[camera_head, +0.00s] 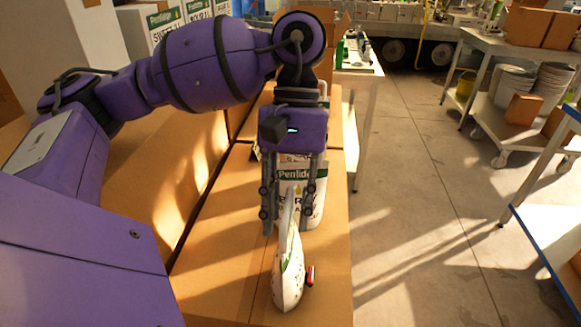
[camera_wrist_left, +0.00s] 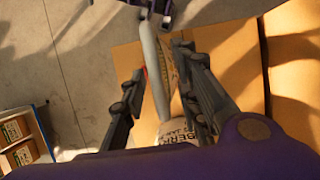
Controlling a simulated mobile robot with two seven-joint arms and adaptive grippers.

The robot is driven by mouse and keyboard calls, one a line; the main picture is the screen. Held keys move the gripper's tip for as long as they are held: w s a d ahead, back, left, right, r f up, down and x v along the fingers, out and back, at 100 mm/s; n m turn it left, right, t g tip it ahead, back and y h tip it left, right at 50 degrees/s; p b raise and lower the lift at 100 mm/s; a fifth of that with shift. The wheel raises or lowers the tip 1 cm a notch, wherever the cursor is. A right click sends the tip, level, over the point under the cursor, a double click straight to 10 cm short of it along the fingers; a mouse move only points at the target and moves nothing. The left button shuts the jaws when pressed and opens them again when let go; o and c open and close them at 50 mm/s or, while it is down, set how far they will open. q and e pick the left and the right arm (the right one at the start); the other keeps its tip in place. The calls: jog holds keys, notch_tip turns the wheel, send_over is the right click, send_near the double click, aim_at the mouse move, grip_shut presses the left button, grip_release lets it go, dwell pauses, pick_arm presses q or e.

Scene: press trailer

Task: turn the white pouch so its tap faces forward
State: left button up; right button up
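The white pouch (camera_head: 288,270) stands on edge on a cardboard box top in the head view, its thin side toward the camera. Its red tap (camera_head: 310,275) points right. My left gripper (camera_head: 289,226) comes down over the pouch's far upper part, with its fingers apart. In the left wrist view the pouch (camera_wrist_left: 154,65) shows as a narrow pale strip between the spread fingers of the left gripper (camera_wrist_left: 160,62), with visible gaps. A bit of red shows near one finger.
A white Penlider container (camera_head: 312,200) stands close behind the pouch, partly hidden by the gripper. Cardboard boxes (camera_head: 225,285) lie beneath and to the left. Open floor (camera_head: 420,220) is to the right, with a cart of buckets (camera_head: 515,85) beyond.

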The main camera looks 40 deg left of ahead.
pick_arm(q)
jog(key=v, duration=1)
jog(key=shift+r, duration=0.2)
